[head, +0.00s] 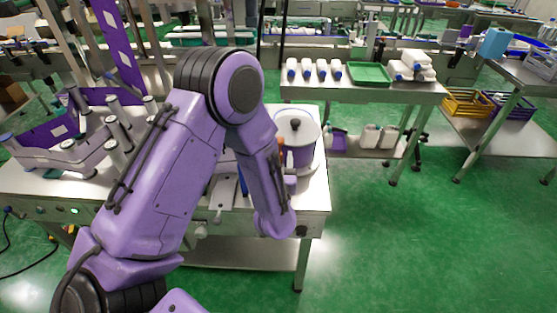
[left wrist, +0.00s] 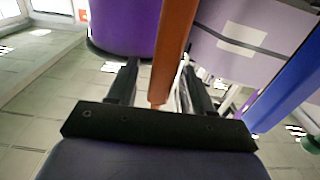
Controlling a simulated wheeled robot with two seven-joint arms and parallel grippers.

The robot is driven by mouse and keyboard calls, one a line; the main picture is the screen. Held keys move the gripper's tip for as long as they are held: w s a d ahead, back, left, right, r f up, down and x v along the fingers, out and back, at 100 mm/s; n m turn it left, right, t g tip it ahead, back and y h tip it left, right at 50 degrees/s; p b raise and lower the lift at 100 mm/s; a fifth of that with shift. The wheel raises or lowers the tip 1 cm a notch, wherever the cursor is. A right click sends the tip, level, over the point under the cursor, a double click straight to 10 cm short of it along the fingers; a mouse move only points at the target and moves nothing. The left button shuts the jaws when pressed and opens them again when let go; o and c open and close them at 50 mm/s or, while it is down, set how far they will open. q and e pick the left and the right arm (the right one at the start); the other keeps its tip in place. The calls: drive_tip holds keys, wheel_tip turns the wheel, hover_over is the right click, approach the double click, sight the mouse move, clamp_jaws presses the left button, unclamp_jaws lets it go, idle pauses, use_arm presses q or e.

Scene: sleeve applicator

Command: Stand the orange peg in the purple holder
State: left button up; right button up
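In the left wrist view the orange peg (left wrist: 172,50) runs down from the top edge between the fingers of my left gripper (left wrist: 164,80). The fingers are apart, with a gap visible beside the peg, so the gripper looks open around it. In the head view my left arm's links hide this gripper; only a small orange patch (head: 281,148), perhaps the peg, shows beside the forearm. A purple cylinder (left wrist: 124,28) stands left of the peg in the wrist view. I cannot tell whether it is the purple holder. My right gripper is in neither view.
A purple pot with a pale lid and black knob (head: 300,132) stands at the metal table's right end. A blue bar (left wrist: 285,80) and a pale lilac box (left wrist: 232,62) are close right of the peg. Metal posts (head: 118,155) crowd the table's left. Green floor (head: 400,250) lies clear to the right.

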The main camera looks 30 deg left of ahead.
use_arm(q)
drive_tip(key=b+v, duration=0.2)
drive_tip(key=v, duration=1)
drive_tip(key=s+a+f+g+h, duration=0.1)
drive_tip(key=s+f+g+h, duration=0.2)
drive_tip(key=f, duration=0.6)
drive_tip(key=s+a+f+g+h, duration=0.1)
drive_tip(key=s+f+g, duration=0.25)
drive_tip(key=f, duration=0.55)
drive_tip(key=s+a+f+g+h, duration=0.1)
drive_tip(key=s+a+f+g, duration=0.1)
drive_tip(key=s+f+g, duration=0.3)
drive_tip(key=s+f, duration=0.4)
drive_tip(key=s, duration=0.4)
drive_tip(key=shift+s+a+f+n+g+h, duration=0.3)
drive_tip(key=shift+f+g+h, duration=0.05)
drive_tip(key=shift+h, duration=0.05)
